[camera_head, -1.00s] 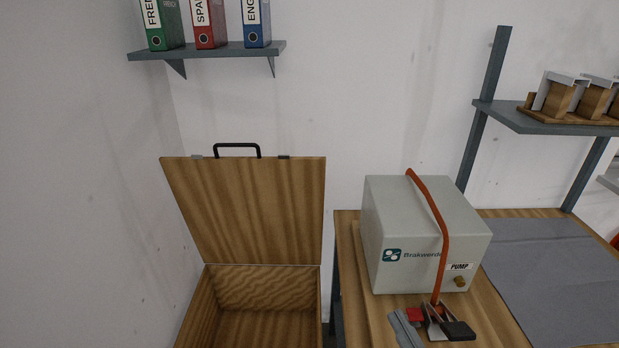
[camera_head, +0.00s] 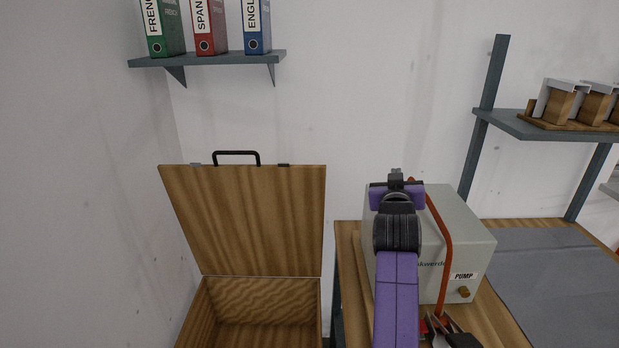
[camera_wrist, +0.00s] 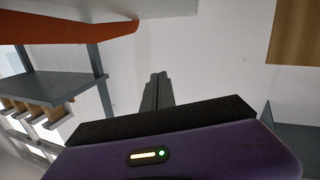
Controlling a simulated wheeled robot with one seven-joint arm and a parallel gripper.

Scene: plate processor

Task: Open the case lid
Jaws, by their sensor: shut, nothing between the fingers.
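The wooden case stands at the lower left of the head view, with its lid (camera_head: 250,220) raised upright against the white wall. A black handle (camera_head: 236,153) is on the lid's top edge. The open case body (camera_head: 265,295) shows below it and looks empty where visible. My gripper (camera_head: 396,172) is to the right of the lid, in front of the grey pump box, apart from the case. In the wrist view my gripper's fingers (camera_wrist: 158,80) are together with nothing between them. A wooden panel (camera_wrist: 292,32), which looks like the lid, shows at the upper right there.
The grey pump box (camera_head: 462,235) with an orange hose (camera_head: 442,240) stands on a wooden table (camera_head: 349,235) right of the case. A shelf with binders (camera_head: 210,58) hangs above the lid. A grey shelf (camera_head: 545,127) is at the right.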

